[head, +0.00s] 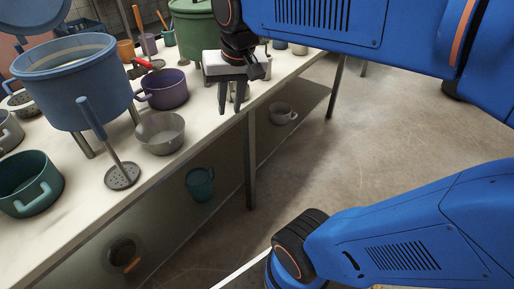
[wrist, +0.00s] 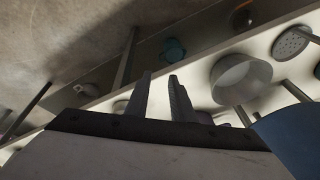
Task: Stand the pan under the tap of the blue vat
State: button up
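The blue vat (head: 75,85) stands on legs on the table at the left in the head view; part of it shows in the wrist view (wrist: 293,138). A red lever (head: 149,66), possibly its tap, is at the vat's right side. A grey, round, open pan (head: 160,133) stands on the table right of the vat, near the front edge; it also shows in the wrist view (wrist: 240,80). A purple pot (head: 165,89) stands behind it, near the red lever. My gripper (head: 231,111) is open and empty, right of the pan and apart from it.
A skimmer (head: 122,176) with a blue handle leans at the vat's front. A teal pot (head: 30,184) stands at the front left. A green vat (head: 196,32) is behind my gripper. A teal jug (head: 200,184) and a light pot (head: 282,114) are below the tabletop.

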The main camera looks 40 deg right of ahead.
jog(key=s+d+f+n+t, duration=0.1)
jog(key=s+f+n, duration=0.2)
jog(key=s+f, duration=0.5)
jog(key=shift+s+d+f+n, duration=0.2)
jog(key=shift+s+f+n, duration=0.15)
jog(key=shift+s, duration=0.6)
